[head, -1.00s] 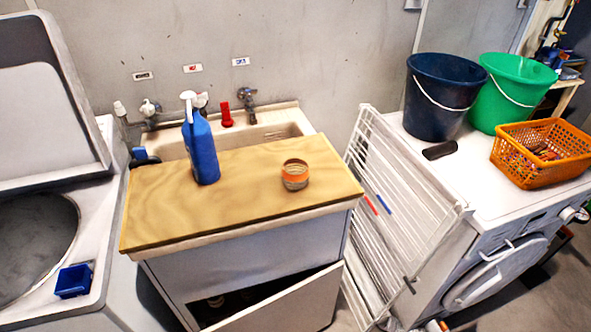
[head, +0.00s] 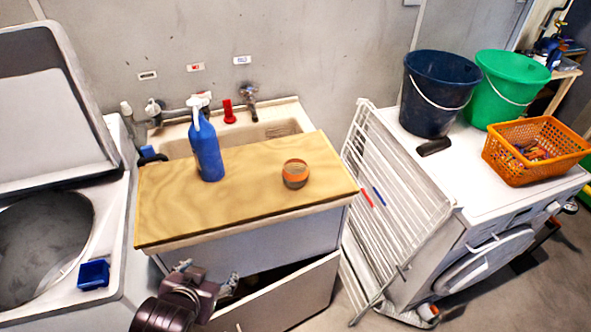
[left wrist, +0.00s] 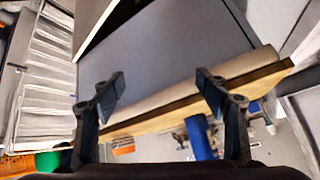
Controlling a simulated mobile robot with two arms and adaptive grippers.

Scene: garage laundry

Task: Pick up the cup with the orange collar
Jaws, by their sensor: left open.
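The cup with the orange collar (head: 295,174) stands upright on the right part of the wooden board (head: 235,215) over the sink. It also shows small, partly hidden by the board's edge, in the left wrist view (left wrist: 123,146). My left gripper (head: 208,274) is open and empty, low in front of the cabinet and to the left of the cup, below board height. In the left wrist view its two fingers (left wrist: 162,90) are spread apart with nothing between them. My right gripper is in neither view.
A blue spray bottle (head: 207,152) stands on the board left of the cup. The cabinet door (head: 275,300) hangs open below. A folding drying rack (head: 385,190) stands right of the board. An open washer (head: 50,235) is at left. Bare board surrounds the cup.

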